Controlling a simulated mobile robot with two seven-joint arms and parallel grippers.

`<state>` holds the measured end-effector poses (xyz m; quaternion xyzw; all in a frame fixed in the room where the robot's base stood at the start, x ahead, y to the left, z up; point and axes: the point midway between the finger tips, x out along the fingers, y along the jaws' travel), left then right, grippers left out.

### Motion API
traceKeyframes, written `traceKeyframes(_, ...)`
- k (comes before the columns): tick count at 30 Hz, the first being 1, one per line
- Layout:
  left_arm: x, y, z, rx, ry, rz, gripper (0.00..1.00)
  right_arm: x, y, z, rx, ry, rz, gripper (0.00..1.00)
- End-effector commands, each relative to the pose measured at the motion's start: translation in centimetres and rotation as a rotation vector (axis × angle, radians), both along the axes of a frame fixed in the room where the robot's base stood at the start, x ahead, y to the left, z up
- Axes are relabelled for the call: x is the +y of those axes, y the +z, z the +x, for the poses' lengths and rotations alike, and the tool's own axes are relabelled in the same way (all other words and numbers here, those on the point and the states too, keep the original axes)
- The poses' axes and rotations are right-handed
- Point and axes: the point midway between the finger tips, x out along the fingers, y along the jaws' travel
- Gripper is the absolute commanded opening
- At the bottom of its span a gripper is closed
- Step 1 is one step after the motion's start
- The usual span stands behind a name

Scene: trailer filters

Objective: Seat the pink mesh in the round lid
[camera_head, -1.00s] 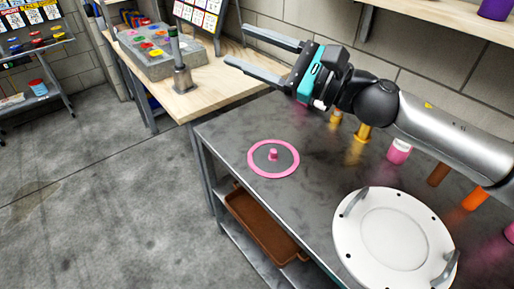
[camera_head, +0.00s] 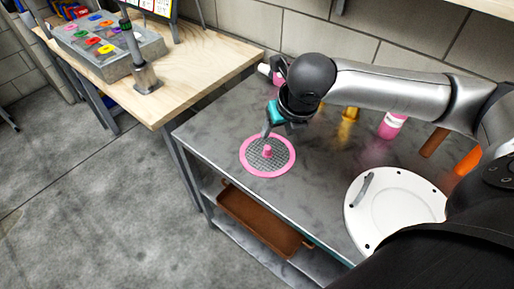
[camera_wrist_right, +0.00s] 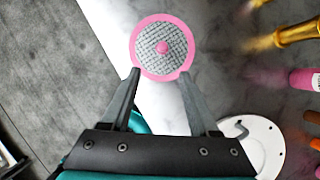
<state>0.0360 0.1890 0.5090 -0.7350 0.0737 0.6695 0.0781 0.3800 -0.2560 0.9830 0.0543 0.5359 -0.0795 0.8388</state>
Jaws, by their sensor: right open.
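The pink mesh (camera_head: 252,166) is a round grey screen with a pink rim and a pink centre knob. It lies flat on the metal table near its left end. It also shows ahead of the fingertips in the right wrist view (camera_wrist_right: 140,40). My right gripper (camera_head: 268,132) points down close to the mesh, at its far side. The round white lid (camera_head: 400,205) lies at the table's right front, partly hidden by my arm; one grey handle shows. My left gripper is not in view.
A brown tray (camera_head: 262,222) sits on the shelf below. A wooden bench (camera_head: 190,75) adjoins at left. The tabletop between mesh and lid is clear.

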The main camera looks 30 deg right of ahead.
Motion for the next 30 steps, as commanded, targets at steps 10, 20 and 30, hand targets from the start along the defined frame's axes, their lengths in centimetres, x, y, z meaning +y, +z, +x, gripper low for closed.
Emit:
traceKeyframes(10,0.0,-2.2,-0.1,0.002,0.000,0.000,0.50,-0.6,-5.8,2.0,0.019,-0.007,-0.002,0.61)
traceKeyframes(20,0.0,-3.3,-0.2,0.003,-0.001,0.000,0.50,-0.9,-9.3,3.7,0.016,-0.004,-0.004,0.61)
traceKeyframes(30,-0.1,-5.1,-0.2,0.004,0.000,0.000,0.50,-1.5,-12.5,5.9,0.015,-0.004,-0.002,0.61)
